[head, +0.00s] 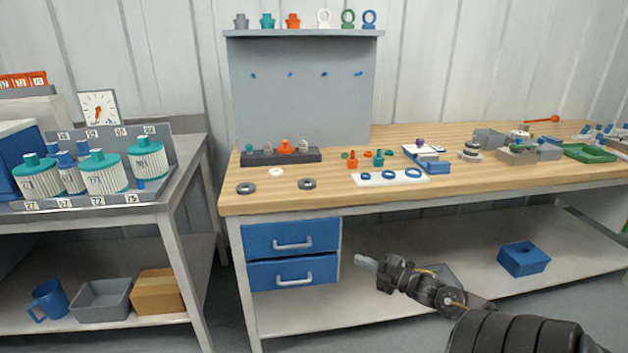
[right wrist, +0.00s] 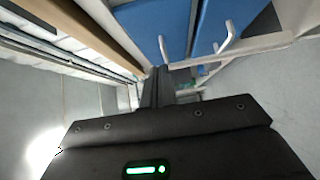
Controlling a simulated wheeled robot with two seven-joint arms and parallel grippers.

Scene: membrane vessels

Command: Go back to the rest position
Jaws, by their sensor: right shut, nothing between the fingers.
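My right gripper (head: 366,262) is in front of the workbench, below the tabletop and to the right of the blue drawers. It is shut and empty, and points left in the head view. My right arm comes in from the lower right. In the right wrist view the dark gripper fingers (right wrist: 158,88) show close together, with the blue drawers (right wrist: 185,28) and their pale handles beyond them. My left gripper is in neither view.
The wooden workbench (head: 235,202) holds a dark rack (head: 257,157), a white plate with blue rings (head: 360,181) and several fittings. A blue box (head: 523,258) sits on its lower shelf. At left, a grey table carries teal-capped vessels (head: 103,172). Floor shows between the tables.

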